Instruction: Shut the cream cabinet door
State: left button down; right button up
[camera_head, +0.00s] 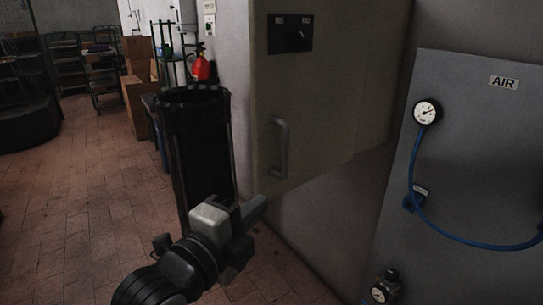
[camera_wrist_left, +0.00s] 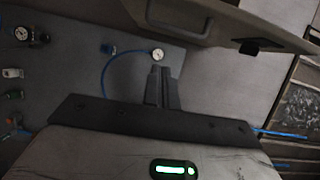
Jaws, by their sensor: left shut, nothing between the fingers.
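The cream cabinet door (camera_head: 330,95) fills the upper middle of the head view, with a grey bar handle (camera_head: 279,148) and a dark latch plate (camera_head: 290,33) on its face. The door also shows along the top of the wrist view (camera_wrist_left: 215,27). I cannot tell exactly how far it stands from its frame. My left gripper (camera_head: 262,204) is shut and empty, just below the door's lower edge and under the handle. Its closed fingers also show in the wrist view (camera_wrist_left: 160,72), with no clear contact on the door. My right gripper is out of view.
A grey AIR panel (camera_head: 475,160) with a gauge (camera_head: 427,112) and a blue hose (camera_head: 450,236) stands at the right. A black bin (camera_head: 196,145) stands left of the cabinet, near my left arm. Tiled floor (camera_head: 75,200) is open at the left.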

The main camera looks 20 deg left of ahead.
pick_arm(q)
jog(key=p, duration=0.2)
send_near(287, 162)
jog(key=w+d, duration=0.4)
jog(key=a, duration=0.1)
jog(key=w+a, duration=0.1)
jog(key=shift+w+a+f, duration=0.15)
jog(key=shift+w+a, duration=0.1)
jog(key=shift+w+a+p, duration=0.3)
jog(key=shift+a, duration=0.3)
jog(key=shift+f, duration=0.1)
